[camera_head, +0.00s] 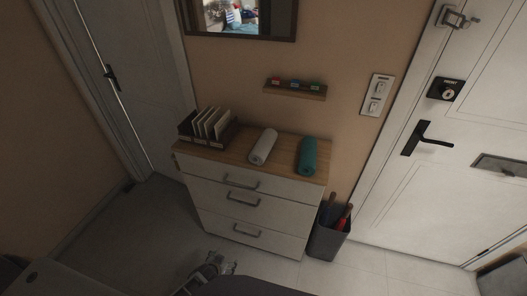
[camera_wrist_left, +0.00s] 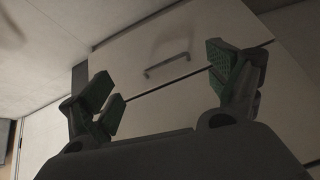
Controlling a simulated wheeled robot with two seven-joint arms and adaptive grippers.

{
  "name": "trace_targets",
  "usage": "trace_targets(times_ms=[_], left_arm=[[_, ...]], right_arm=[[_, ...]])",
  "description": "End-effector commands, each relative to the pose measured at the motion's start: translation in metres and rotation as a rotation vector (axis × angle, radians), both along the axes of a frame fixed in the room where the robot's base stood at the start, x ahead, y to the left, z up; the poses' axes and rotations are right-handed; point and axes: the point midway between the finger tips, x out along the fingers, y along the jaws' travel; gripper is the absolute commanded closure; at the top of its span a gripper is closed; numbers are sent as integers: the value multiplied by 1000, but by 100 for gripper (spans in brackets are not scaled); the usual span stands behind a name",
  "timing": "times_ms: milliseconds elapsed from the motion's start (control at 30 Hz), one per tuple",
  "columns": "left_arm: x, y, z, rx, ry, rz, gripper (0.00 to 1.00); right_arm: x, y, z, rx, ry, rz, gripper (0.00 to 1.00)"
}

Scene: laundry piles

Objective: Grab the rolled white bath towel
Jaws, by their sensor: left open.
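The rolled white towel (camera_head: 263,147) lies on the wooden top of a white dresser (camera_head: 255,190), near its middle. A rolled teal towel (camera_head: 307,156) lies to its right, apart from it. My left gripper (camera_head: 213,266) is low in front of the dresser, below and well away from the white towel. In the left wrist view my left gripper (camera_wrist_left: 165,88) is open and empty, its two green-padded fingers spread before a drawer front with a handle (camera_wrist_left: 167,65). The white towel is not in the left wrist view. My right gripper is not in view.
A letter holder (camera_head: 208,126) stands on the dresser's left end. A small shelf (camera_head: 296,89) hangs on the wall above. A dark bin (camera_head: 328,238) stands right of the dresser. A white door (camera_head: 435,180) is at the right. Bare floor shows in front.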

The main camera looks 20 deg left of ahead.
Motion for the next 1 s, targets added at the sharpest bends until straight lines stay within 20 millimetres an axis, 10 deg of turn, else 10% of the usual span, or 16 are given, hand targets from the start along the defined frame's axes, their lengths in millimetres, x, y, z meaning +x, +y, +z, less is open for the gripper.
trace_targets(times_ms=[500, 1000], left_arm=[[146, -11, 135, -38, -362, 10, 10], [206, -42, 292, -118, -689, -4, 10]], right_arm=[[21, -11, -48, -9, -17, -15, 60], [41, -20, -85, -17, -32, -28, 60]])
